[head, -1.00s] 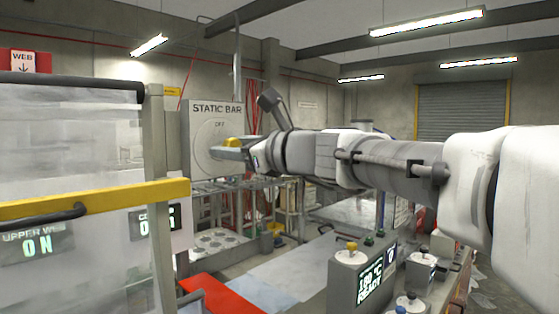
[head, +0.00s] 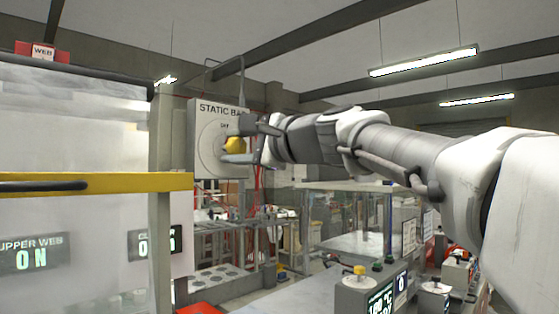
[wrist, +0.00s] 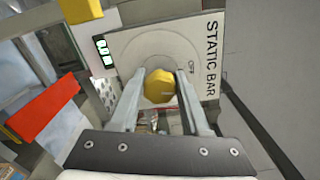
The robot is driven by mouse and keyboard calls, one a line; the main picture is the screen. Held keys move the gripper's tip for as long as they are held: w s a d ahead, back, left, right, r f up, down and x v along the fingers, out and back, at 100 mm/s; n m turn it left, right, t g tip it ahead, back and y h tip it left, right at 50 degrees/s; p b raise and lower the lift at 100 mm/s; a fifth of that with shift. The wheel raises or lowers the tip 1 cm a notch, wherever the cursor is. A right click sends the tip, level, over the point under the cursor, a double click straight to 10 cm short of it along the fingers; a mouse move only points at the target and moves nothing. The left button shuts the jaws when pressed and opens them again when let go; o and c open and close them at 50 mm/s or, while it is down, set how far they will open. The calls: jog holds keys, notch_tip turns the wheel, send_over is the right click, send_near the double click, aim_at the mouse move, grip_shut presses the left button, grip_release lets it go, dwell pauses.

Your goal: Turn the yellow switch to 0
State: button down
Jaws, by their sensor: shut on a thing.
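The yellow switch (head: 234,144) is a knob on a grey panel (head: 207,172) lettered STATIC BAR, with a round dial and an OFF mark above the knob. In the wrist view the knob (wrist: 159,87) sits between the two fingers of my gripper (wrist: 159,92), which is shut on it. In the head view my gripper (head: 246,145) reaches the knob from the right, one finger above and one below. The fingers hide part of the knob and dial. I cannot read a 0 mark on the dial.
A yellow rail (head: 120,183) crosses a clear guard at the left, near the panel. A control box (head: 358,292) with another yellow knob stands at lower right. A metal frame (head: 215,270) stands below the panel. A red surface (wrist: 50,105) shows at left in the wrist view.

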jog(key=shift+f+n+b, duration=0.15)
jog(key=shift+n+b, duration=0.8)
jog(key=shift+n, duration=0.55)
jog(key=shift+c, duration=1.9)
grip_release()
jog(key=shift+s+d, duration=0.1)
jog(key=b+v, duration=0.2)
jog(key=v, duration=1.5)
